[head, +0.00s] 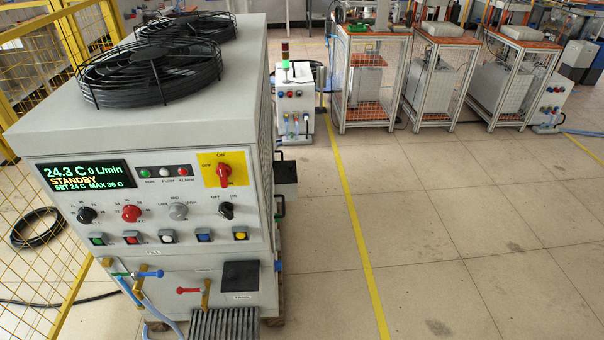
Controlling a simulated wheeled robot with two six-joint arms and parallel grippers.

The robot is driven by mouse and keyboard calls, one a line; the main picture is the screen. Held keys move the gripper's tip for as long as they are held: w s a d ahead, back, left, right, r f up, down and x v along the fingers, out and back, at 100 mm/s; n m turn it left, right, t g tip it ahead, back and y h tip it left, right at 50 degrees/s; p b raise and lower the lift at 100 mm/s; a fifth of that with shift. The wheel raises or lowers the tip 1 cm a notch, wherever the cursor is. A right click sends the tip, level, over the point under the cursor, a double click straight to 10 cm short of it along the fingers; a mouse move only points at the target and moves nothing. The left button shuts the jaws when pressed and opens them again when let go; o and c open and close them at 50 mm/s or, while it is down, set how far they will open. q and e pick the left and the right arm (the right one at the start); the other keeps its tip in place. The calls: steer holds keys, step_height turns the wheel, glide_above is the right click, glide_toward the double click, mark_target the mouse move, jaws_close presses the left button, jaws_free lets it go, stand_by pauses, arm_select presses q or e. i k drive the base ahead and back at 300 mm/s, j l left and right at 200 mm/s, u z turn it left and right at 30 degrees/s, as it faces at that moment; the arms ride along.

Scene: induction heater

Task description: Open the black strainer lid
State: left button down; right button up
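A black square lid (241,275) sits on the lower front of the grey chiller cabinet (150,215), right of the valves. It looks closed and flush with the panel. A small white label below it is too small to read surely. Neither of my grippers is in view.
A brass valve with a red handle (188,290) is just left of the lid, and one with a blue handle (146,273) is further left with blue hoses. A ribbed grey grille (225,323) is below. A yellow mesh fence (45,215) stands on the left. Floor at right (460,240) is clear.

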mark_target(285, 172)
steer(key=i+l+u, duration=0.1)
steer(key=i+l, duration=1.1)
steer(key=l, duration=0.15)
